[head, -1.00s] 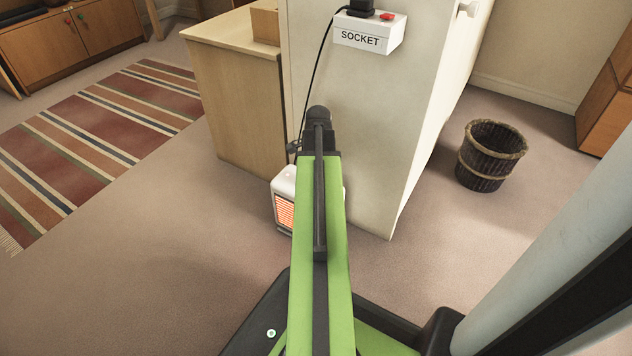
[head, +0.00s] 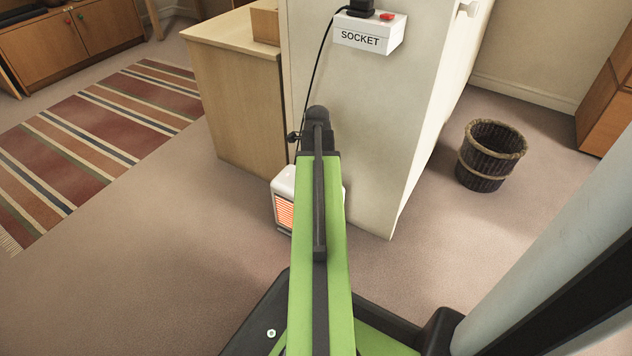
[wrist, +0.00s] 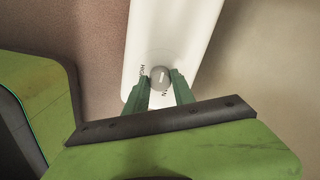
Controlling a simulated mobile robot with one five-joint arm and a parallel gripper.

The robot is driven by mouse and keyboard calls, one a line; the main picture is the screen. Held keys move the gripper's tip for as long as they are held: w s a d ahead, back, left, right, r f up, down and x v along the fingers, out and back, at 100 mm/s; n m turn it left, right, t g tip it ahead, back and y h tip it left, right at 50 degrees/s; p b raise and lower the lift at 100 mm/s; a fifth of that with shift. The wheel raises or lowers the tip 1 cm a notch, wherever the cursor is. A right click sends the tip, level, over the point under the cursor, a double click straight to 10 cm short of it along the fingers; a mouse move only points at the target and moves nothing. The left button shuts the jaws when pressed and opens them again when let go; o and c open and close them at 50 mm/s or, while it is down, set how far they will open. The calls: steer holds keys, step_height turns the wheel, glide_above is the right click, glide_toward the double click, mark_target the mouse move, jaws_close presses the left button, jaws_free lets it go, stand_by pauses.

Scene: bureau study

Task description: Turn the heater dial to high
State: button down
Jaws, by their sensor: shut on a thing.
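The white heater (head: 283,181) stands on the floor by the cream cabinet, its orange grille glowing; my arm hides much of it. In the wrist view its white top (wrist: 174,32) carries a round grey dial (wrist: 160,74) with a light line on its face. The word HIGH is at the dial's left, and another label, partly hidden, is below it. My gripper (wrist: 161,83) has one green finger on each side of the dial and is shut on it. The fingers are hidden in the head view.
A white box marked SOCKET (head: 368,36), with a black plug and red switch, is on the cream cabinet (head: 375,125); a black cord hangs from it. A wooden desk (head: 240,110) is close on the left. A wicker basket (head: 490,155) stands right.

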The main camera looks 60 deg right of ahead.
steer(key=shift+a, duration=0.1)
stand_by(0.3)
steer(key=c, duration=1.1)
jaws_free()
steer(key=shift+o, duration=0.2)
step_height(320, 180, up, 18)
steer(key=p, duration=1.7)
steer(key=shift+f, duration=0.25)
